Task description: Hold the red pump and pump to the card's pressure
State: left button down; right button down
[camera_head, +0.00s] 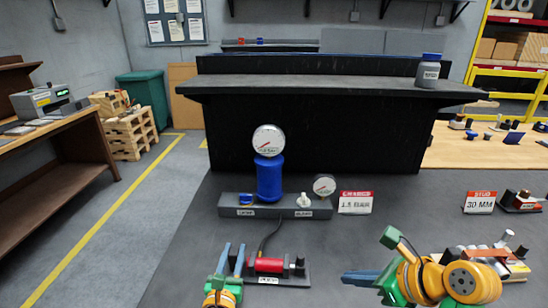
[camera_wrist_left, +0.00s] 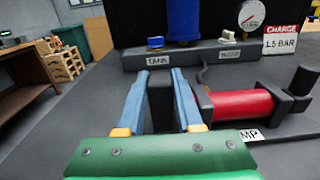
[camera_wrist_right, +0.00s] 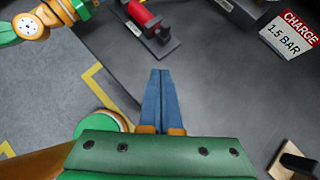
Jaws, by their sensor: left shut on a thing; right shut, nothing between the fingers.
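The red pump (camera_head: 268,265) lies level on a dark base. My left gripper (camera_head: 234,258) is shut on the dark upright block (camera_wrist_left: 160,102) at the pump's left end. A dark handle piece (camera_head: 298,267) stands at the pump's right end. My right gripper (camera_head: 347,276) is shut and empty, to the right of the pump and apart from it. The card (camera_head: 356,202) reads "CHARGE 1.5 BAR". A blue tank (camera_head: 269,180) carries a large gauge (camera_head: 268,140); a smaller gauge (camera_head: 324,185) stands to its right. Both have red needles; their readings are too small to tell.
A grey manifold (camera_head: 275,209) with a blue knob (camera_head: 245,198) and a white valve (camera_head: 304,200) stands behind the pump, linked by a hose. A "STUD 30 MM" card (camera_head: 479,202) and small parts stand at the right.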

dwell(0.5)
jog(key=c, duration=0.9)
grip_release()
jog(key=shift+c, duration=0.2)
jog(key=shift+o, duration=1.3)
jog(key=shift+f, duration=0.1)
jog(key=n+t+h, duration=0.3)
jog(key=n+t, duration=0.4)
jog(key=n, duration=2.3)
send_near(302, 258)
jog(key=x, duration=1)
jog(key=shift+w+a+f, duration=0.1)
jog(key=shift+w, duration=0.2)
jog(key=shift+g, duration=0.3)
grip_shut()
